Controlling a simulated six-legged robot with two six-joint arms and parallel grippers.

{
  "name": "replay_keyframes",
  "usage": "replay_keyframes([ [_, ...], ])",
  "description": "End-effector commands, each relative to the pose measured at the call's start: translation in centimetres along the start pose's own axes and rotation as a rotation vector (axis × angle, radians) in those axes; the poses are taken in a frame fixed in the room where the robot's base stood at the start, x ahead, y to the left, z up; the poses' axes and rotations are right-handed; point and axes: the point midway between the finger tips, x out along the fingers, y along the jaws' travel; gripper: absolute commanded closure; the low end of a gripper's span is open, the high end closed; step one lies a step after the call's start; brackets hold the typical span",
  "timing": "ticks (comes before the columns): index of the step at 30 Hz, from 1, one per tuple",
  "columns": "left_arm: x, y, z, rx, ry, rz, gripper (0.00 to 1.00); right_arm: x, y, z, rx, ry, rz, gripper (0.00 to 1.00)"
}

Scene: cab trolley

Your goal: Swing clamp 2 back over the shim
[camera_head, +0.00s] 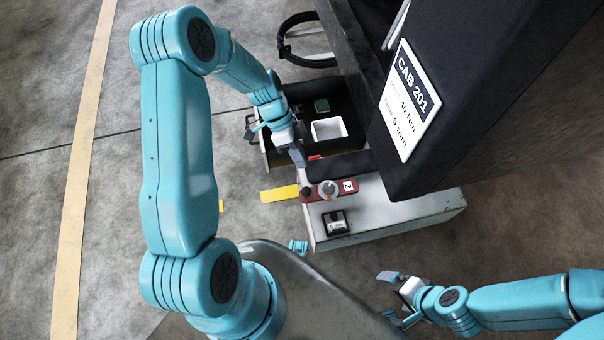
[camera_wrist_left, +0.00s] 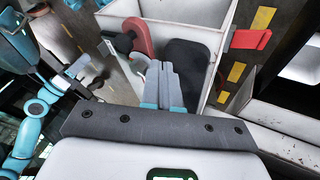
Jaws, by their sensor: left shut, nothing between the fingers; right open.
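Clamp 2, a red bar (camera_head: 338,189) with a white "2" label, a round silver pivot and a dark knob at its left end, lies on top of the pale beam (camera_head: 380,213) in the head view. A red clamp part (camera_wrist_left: 140,36) also shows in the left wrist view, just beyond my fingertips. My left gripper (camera_head: 298,156) is shut and empty, above and left of the clamp; its fingers (camera_wrist_left: 162,80) are together in the wrist view. I cannot tell whether they touch the clamp. My right gripper (camera_head: 391,293) is open, low and away from the beam. I cannot make out the shim for certain.
The black cab body (camera_head: 480,90) with the "CAB 201" sign (camera_head: 409,101) overhangs the beam at the right. A dark tray (camera_head: 290,98) with a white bin (camera_head: 329,129) stands behind my left gripper. A small device (camera_head: 335,222) sits on the beam. Floor at the left is clear.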

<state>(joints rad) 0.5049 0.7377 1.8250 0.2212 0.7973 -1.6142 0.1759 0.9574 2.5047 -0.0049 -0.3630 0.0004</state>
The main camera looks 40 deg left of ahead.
Motion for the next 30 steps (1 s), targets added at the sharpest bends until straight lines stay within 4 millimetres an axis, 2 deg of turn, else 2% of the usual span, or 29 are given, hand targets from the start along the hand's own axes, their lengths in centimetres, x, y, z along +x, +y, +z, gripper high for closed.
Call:
replay_keyframes([
  [1,1.2,0.0,0.0,0.001,-0.001,0.003,1.0,0.3,0.1,0.0,0.0,0.0,0.0,0.0],
  [2,1.5,0.2,0.0,0.001,-0.001,0.003,1.0,0.3,0.1,0.0,0.0,0.0,0.0,0.0],
  [9,3.0,2.7,0.1,0.0,0.0,0.001,1.0,0.4,0.2,0.0,0.0,0.0,0.0,0.0],
  [30,3.2,3.0,0.1,-0.011,0.005,-0.007,1.0,0.7,0.3,0.0,0.0,0.0,0.0,0.0],
])
